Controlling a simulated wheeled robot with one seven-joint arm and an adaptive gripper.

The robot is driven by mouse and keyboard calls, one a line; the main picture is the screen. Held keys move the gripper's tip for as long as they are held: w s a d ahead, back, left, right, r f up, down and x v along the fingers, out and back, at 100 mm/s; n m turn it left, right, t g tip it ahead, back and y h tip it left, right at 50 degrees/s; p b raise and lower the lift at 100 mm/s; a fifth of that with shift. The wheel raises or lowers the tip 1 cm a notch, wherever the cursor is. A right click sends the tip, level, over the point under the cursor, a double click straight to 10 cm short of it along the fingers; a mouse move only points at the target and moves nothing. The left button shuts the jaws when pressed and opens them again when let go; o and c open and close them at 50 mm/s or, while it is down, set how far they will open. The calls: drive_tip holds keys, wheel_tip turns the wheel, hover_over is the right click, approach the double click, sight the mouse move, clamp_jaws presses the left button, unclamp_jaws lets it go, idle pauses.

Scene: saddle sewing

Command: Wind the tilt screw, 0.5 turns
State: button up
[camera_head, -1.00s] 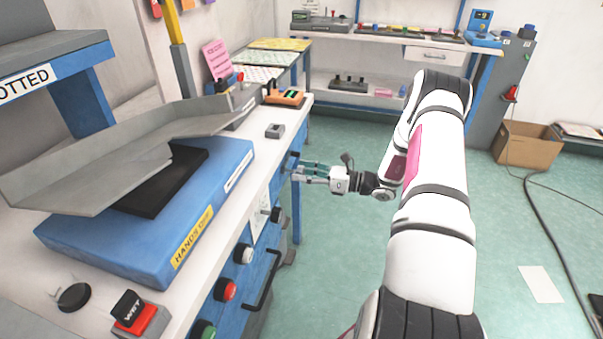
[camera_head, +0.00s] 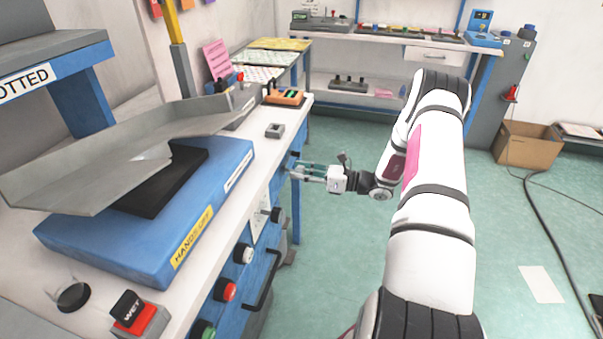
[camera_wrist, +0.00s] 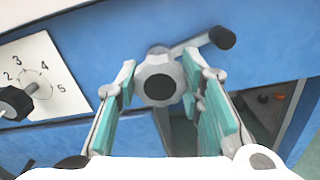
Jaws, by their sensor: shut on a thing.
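The tilt screw (camera_wrist: 158,82) shows in the wrist view as a grey lobed hub on the blue bench front. A grey arm with a dark round end (camera_wrist: 222,37) is behind it, reaching up and right. My gripper (camera_wrist: 161,78) has its teal-padded fingers on either side of the hub and is shut on it. In the head view my gripper (camera_head: 297,171) reaches left to the bench front, and its fingertips meet the face below the worktop edge. The screw itself is too small and covered there to make out.
A black knob (camera_wrist: 15,102) on a white numbered plate (camera_wrist: 45,80) is left of the screw. Green floor right of the bench is free.

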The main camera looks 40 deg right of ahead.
drive_tip(key=n+b, duration=0.1)
drive_tip(key=n, duration=0.3)
drive_tip(key=n+b, duration=0.1)
drive_tip(key=n, duration=0.3)
drive_tip(key=shift+n, duration=0.4)
drive_tip(key=n+b, duration=0.1)
drive_tip(key=n, duration=0.2)
drive_tip(key=shift+n, duration=0.4)
drive_tip(key=n+b, duration=0.2)
drive_tip(key=n, duration=0.2)
drive_tip(key=shift+f, duration=0.1)
drive_tip(key=n+b, duration=0.1)
drive_tip(key=n, duration=0.3)
drive_tip(key=shift+b, duration=0.3)
drive_tip(key=n+b, duration=0.2)
drive_tip(key=n, duration=0.2)
drive_tip(key=shift+n+b, duration=0.3)
drive_tip(key=n+b, duration=0.4)
drive_tip(key=shift+a+f+n, duration=0.1)
drive_tip(key=shift+n, duration=0.2)
drive_tip(key=n+b, duration=0.3)
drive_tip(key=shift+b, duration=0.4)
drive_tip(key=shift+n, duration=0.3)
